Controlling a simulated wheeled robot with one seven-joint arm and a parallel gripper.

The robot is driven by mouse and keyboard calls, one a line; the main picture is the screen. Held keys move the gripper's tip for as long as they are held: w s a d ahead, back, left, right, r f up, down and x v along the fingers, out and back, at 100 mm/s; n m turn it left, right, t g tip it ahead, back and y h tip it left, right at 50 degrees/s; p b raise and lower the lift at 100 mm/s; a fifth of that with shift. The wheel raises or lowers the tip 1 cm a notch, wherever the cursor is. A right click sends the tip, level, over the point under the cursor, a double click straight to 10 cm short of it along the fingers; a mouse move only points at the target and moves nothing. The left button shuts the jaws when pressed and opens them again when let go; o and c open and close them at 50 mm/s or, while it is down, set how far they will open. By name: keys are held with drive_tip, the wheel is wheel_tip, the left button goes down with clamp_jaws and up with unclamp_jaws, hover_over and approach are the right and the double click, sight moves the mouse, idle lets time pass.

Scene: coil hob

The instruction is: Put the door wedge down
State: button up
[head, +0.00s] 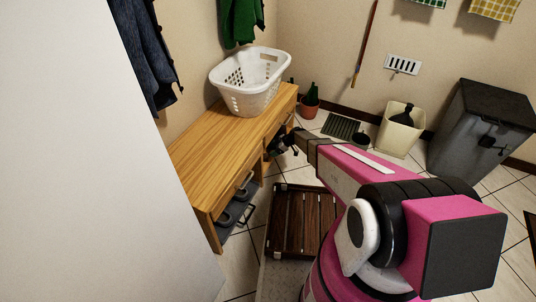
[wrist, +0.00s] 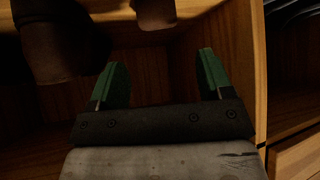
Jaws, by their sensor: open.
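My gripper (wrist: 163,76) is open, its two green fingers spread wide with nothing between them. It is inside a wooden compartment of the bench (head: 225,135). In the head view my gripper (head: 281,144) reaches the bench's open front, small and partly in shadow. I cannot make out the door wedge for certain. In the wrist view a small brown thing (wrist: 153,12) shows at the top edge, beyond the fingertips and apart from them. A larger dark brown thing (wrist: 62,45) stands at the upper left, close to the left finger.
A white laundry basket (head: 250,82) stands on the bench top. Grey shoes (head: 232,212) sit low under its near end. A dark slatted wooden rack (head: 296,222) is on the floor. A potted plant (head: 309,105), a cream bin (head: 400,130) and a grey bin (head: 480,125) stand farther back.

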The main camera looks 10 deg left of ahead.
drive_tip(key=s+d+r+m+h, duration=0.3)
drive_tip(key=s+d+r+m, duration=0.3)
drive_tip(key=r, duration=0.6)
drive_tip(key=s+d+r+m+h, duration=0.3)
drive_tip(key=s+d+r+m, duration=0.3)
drive_tip(key=s+d+r, duration=0.4)
drive_tip(key=s+d+r+m+h, duration=0.3)
drive_tip(key=s+d+r+m, duration=0.3)
drive_tip(key=s+d+r, duration=0.3)
drive_tip(key=d+r, duration=0.3)
drive_tip(key=r, duration=0.2)
drive_tip(key=shift+d+m, duration=0.2)
drive_tip(key=shift+m, duration=0.1)
drive_tip(key=shift+s, duration=0.1)
